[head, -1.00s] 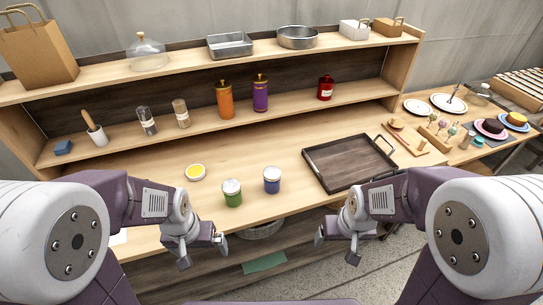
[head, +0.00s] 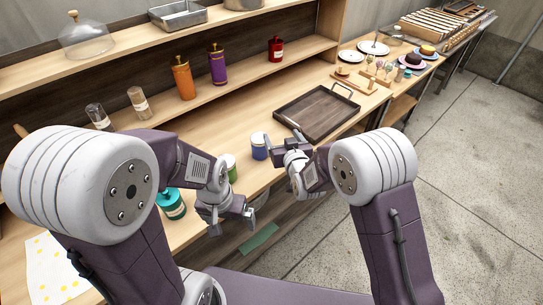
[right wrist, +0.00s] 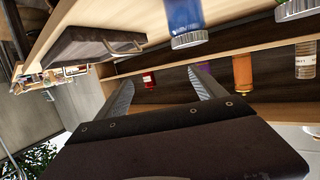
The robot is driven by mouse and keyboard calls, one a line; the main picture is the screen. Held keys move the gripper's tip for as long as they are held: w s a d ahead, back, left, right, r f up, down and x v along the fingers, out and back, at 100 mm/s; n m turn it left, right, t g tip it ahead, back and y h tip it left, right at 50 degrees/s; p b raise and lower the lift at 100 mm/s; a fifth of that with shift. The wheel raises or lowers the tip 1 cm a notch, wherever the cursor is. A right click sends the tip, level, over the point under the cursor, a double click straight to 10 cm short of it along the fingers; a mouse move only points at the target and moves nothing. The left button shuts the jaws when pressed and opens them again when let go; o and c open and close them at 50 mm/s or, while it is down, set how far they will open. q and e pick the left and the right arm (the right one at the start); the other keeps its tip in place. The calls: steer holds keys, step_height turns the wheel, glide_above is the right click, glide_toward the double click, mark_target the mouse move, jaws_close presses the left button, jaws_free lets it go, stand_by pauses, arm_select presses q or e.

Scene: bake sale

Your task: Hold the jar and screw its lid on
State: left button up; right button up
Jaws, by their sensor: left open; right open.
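A blue jar (head: 259,148) with a pale lid stands on the counter; it also shows upside down in the right wrist view (right wrist: 184,14), its silvery lid (right wrist: 190,40) on it. A green jar (head: 231,170) stands to its left, partly hidden by my left arm. A teal jar (head: 172,204) stands further left and nearer. My right gripper (head: 283,141) is open and empty just right of the blue jar; its two spread fingers show in the right wrist view (right wrist: 163,92). My left gripper (head: 234,224) is open and empty in front of the counter edge, nearer than the green jar.
A dark tray (head: 318,113) lies on the counter beyond my right gripper. Orange (head: 183,78) and purple (head: 217,65) canisters and a red bottle (head: 275,49) stand on the shelf. A dotted cloth (head: 52,268) lies at lower left. Open floor lies to the right.

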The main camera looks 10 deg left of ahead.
mark_target(260, 144)
steer(key=shift+n+g+y, duration=0.4)
steer(key=shift+n+g, duration=0.2)
steer(key=shift+g, duration=0.1)
steer(key=s+a+f, duration=0.2)
steer(key=f, duration=0.1)
steer(key=s+a+f, duration=0.1)
steer(key=f, duration=0.1)
steer(key=shift+a+f+b, duration=0.15)
steer(key=shift+a+b, duration=0.2)
steer(key=shift+s+a, duration=0.3)
steer(key=shift+a, duration=0.05)
steer(key=shift+x, duration=1.95)
steer(key=shift+w, duration=0.1)
steer(key=x, duration=0.5)
